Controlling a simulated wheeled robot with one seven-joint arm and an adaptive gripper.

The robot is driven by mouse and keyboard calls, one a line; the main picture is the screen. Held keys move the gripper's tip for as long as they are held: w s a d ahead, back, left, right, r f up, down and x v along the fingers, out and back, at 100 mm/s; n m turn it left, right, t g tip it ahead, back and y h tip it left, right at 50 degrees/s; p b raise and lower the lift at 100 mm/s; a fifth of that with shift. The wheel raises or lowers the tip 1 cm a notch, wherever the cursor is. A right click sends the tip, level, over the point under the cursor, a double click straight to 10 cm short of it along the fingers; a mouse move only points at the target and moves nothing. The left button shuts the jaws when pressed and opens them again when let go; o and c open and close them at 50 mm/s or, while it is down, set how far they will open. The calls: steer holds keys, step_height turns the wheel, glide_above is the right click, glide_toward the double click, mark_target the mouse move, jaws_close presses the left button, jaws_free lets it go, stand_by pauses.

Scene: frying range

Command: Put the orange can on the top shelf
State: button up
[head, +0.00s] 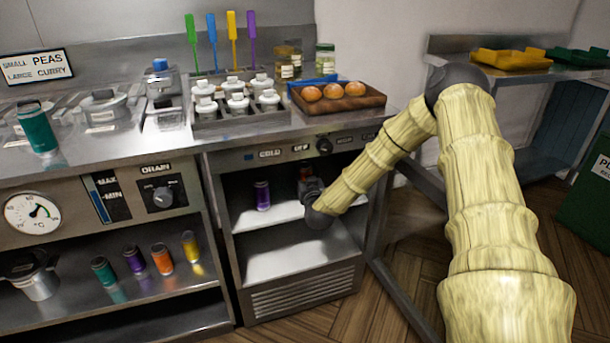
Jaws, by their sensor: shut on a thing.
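My gripper (309,187) reaches into the open cabinet under the counter, at the top shelf (287,212). It is shut on a can (304,173), of which only a small reddish, shadowed part shows above the fingers. I cannot tell whether its base touches the shelf. A purple can (262,195) stands upright on the same shelf to the left. Another can, plainly orange (162,259), stands on the separate open shelf at the lower left, apart from my gripper.
Teal (104,271), purple (134,260) and yellow (191,247) cans stand beside the orange one. The cabinet's lower shelf (290,258) is empty. The counter above (225,137) holds a rack of white-lidded bottles (237,103) and a bun tray (340,105).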

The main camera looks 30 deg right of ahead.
steer(key=shift+f, duration=0.1)
steer(key=o, duration=1.3)
steer(key=shift+s, duration=0.1)
steer(key=p+v, duration=0.2)
steer(key=v, duration=1)
steer(key=s+a+f+n+g+y, duration=0.2)
steer(key=s+a+f+g+y, duration=0.15)
steer(key=s+a+f, duration=0.5)
steer(key=s+a+f+n+g+y, duration=0.1)
steer(key=s+a+f+g+y, duration=0.4)
steer(key=a+f, duration=0.6)
steer(key=s+a+f+g, duration=0.1)
steer(key=s+f+g, duration=0.1)
steer(key=s, duration=0.8)
steer(key=s+a+f+g+h, duration=0.1)
steer(key=s+a+f+g, duration=0.1)
steer(key=s, duration=0.7)
steer(key=s+a+f+n+g, duration=0.1)
steer(key=s+f+g, duration=0.3)
steer(key=s, duration=0.6)
steer(key=shift+s+a+f+h, duration=0.35)
steer(key=shift+a+f, duration=0.2)
steer(key=shift+a, duration=0.2)
